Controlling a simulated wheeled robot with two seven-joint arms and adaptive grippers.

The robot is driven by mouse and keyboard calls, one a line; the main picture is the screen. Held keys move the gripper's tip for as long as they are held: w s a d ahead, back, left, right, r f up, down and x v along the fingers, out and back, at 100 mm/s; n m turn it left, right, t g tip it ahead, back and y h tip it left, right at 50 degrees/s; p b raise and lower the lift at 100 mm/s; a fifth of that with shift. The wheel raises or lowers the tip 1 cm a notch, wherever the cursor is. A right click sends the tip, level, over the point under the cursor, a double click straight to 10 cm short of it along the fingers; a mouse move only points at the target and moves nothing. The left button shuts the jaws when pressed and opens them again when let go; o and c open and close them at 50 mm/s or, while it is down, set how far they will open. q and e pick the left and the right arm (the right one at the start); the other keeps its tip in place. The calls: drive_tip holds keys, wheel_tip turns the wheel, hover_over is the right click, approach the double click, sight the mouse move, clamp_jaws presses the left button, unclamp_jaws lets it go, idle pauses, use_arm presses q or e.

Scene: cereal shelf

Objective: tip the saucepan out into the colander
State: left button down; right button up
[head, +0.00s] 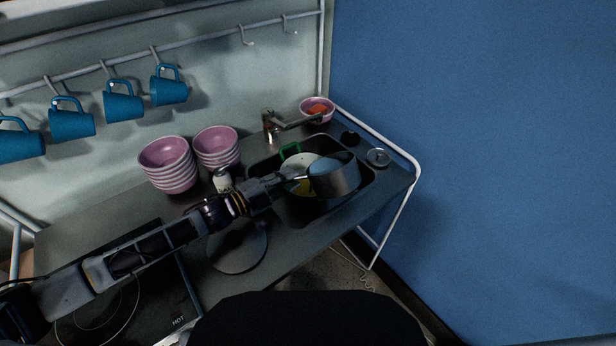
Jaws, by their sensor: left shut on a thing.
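A metal saucepan (345,184) with a light blue-grey face hangs over the sink, seemingly tilted. My left gripper (297,180) is shut on its handle, at the left side of the pan. A round pale vessel (297,162) with a green handle sits in the sink behind and left of the pan. It looks like the colander, and some yellow shows in it. The pan and gripper hide part of it. I cannot tell what is in the saucepan. My right gripper is not in view.
Stacked pink bowls (168,165) and a small bottle (222,180) stand left of the sink (366,178). A faucet (290,123) stands behind it. A pink bowl (317,110) with orange contents is at the back. Blue mugs (123,102) hang above; a round lid (238,248) lies in front.

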use_arm(q)
drive_tip(key=shift+w+a+f+n, duration=0.1)
drive_tip(key=shift+w+a+n, duration=0.05)
drive_tip(key=shift+w+n, duration=0.15)
idle(0.8)
drive_tip(key=shift+w+a+r+n+h+p, duration=0.15)
drive_tip(key=shift+r+n+p, duration=0.3)
drive_tip(key=shift+r, duration=0.35)
drive_tip(key=shift+a+r+n+h+p, duration=0.15)
drive_tip(key=shift+r+n+p, duration=0.25)
drive_tip(key=shift+r, duration=0.4)
idle(1.4)
drive_tip(key=shift+r+n+p, duration=0.5)
drive_tip(key=shift+r+n, duration=0.25)
idle(1.6)
drive_tip(key=shift+w+n, duration=0.1)
drive_tip(key=shift+n, duration=0.5)
idle(1.0)
